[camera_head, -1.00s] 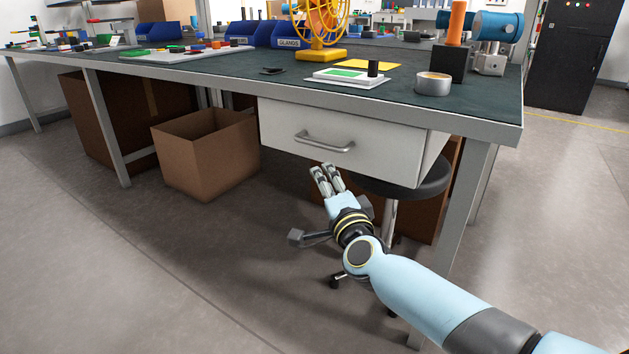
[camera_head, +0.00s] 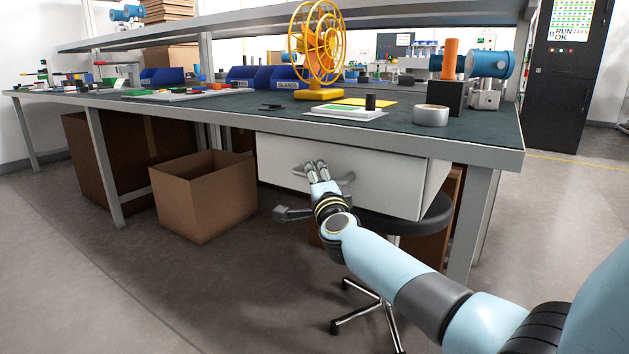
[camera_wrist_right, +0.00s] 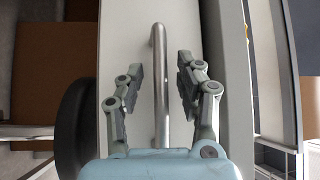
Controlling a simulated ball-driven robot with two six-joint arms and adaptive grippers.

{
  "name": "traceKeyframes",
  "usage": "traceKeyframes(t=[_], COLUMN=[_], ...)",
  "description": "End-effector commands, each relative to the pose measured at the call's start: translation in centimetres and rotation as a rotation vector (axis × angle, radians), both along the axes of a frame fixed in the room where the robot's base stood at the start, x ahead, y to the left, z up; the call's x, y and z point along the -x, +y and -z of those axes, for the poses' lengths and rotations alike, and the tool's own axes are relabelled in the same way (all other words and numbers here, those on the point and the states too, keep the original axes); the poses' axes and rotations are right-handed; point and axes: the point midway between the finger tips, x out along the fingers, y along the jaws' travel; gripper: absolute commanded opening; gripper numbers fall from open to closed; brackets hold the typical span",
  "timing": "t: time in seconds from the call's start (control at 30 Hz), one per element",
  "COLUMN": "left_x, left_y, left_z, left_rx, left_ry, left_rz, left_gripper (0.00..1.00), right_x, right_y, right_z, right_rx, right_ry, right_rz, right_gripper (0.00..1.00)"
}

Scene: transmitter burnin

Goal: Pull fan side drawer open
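The fan side drawer (camera_head: 390,184) is a white drawer under the workbench top, below the yellow fan (camera_head: 317,45). It looks shut or nearly so. Its grey bar handle (camera_head: 343,177) is partly hidden by my right gripper (camera_head: 317,166) in the head view. In the right wrist view, my right gripper (camera_wrist_right: 161,85) is open, with one finger on each side of the metal handle (camera_wrist_right: 160,80). A gap shows between the handle and both fingers. My left gripper is not in view.
A black stool (camera_head: 430,217) stands under the drawer, close to my right arm. An open cardboard box (camera_head: 205,205) is on the floor to the left. The workbench (camera_head: 480,137) has a leg at right.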

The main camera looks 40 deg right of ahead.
Motion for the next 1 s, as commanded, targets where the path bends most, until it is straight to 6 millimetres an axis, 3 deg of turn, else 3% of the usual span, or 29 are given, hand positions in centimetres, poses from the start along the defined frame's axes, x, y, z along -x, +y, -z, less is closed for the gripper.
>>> traceKeyframes(t=[0.2,0.47,1.0], left_x=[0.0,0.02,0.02], left_y=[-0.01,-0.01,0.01], left_z=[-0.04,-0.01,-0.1], left_rx=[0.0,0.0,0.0], left_ry=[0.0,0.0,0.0], left_rz=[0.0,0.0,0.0], left_gripper=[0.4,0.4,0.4], right_x=[-0.02,0.01,0.13], right_y=[0.0,0.0,0.17], right_z=[-0.04,0.0,0.19], right_rx=[0.0,0.0,-0.001], right_ry=[0.0,0.0,0.004], right_rz=[0.0,0.0,0.0], right_gripper=[0.35,0.01,0.0])
